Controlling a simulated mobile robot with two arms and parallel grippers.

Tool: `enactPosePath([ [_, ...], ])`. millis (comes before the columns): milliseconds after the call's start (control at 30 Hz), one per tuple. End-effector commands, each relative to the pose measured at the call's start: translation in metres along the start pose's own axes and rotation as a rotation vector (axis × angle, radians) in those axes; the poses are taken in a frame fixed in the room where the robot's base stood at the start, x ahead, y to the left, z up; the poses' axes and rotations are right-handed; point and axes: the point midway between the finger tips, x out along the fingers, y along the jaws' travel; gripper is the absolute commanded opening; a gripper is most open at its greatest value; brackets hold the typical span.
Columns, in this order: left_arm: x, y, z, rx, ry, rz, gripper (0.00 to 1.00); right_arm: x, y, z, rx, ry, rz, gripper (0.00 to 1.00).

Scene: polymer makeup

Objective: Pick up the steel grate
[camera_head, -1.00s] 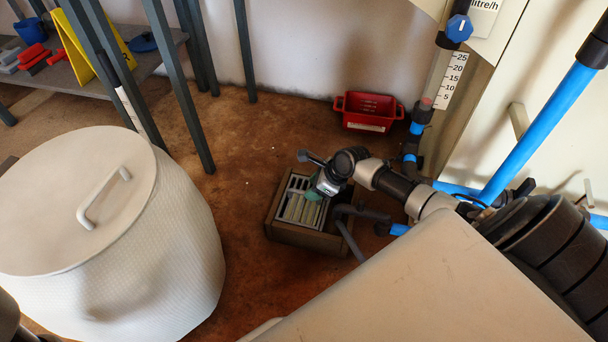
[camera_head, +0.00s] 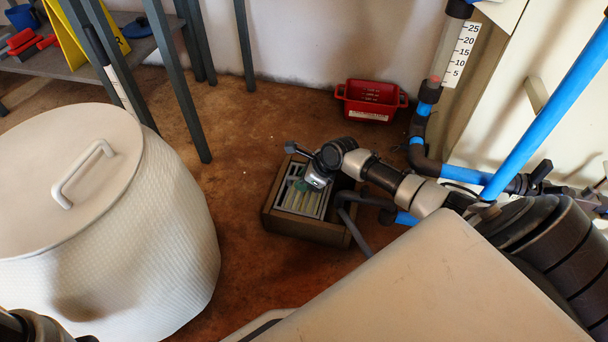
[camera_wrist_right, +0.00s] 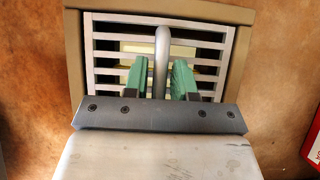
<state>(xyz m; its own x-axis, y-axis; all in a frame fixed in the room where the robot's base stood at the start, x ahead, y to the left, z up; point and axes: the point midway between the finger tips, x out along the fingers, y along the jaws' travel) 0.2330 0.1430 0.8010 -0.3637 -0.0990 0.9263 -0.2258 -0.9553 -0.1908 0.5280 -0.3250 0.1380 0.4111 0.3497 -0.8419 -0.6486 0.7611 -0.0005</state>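The steel grate (camera_head: 296,201) is a silvery slotted panel set in the top of a brown square box frame (camera_head: 301,229) on the floor. In the right wrist view, the grate (camera_wrist_right: 109,52) fills the frame opening, with pale bars showing below its slots. My right gripper (camera_head: 303,185) is over the grate. I cannot tell whether the fingers touch the grate or the pipe. My left gripper is not in view; only part of my left arm shows at lower left.
A grey pipe (camera_head: 364,200) bends down into the box from the right. A white lidded bin (camera_head: 130,245) stands at left. A red tub (camera_head: 370,101) is at the wall. Blue pipework (camera_head: 531,130) rises at right. Brown floor is free between the bin and box.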

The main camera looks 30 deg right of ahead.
Motion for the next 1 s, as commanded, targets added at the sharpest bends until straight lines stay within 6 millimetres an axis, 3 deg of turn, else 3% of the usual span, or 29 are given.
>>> enactPosePath([
  [33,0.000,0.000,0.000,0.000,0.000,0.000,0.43,0.000,0.000,0.000,0.000,0.000,0.000,0.18],
  [167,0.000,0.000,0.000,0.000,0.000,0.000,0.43,0.000,0.000,0.000,0.000,0.000,0.000,0.00],
  [667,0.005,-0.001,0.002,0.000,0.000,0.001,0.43,-0.005,0.000,0.004,0.000,-0.003,-0.001,0.00],
  [933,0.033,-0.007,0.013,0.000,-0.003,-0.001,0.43,-0.034,0.000,0.023,-0.001,-0.005,-0.001,0.00],
  [1000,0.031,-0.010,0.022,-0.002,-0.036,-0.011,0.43,-0.045,0.000,0.030,-0.001,-0.005,-0.001,0.00],
])
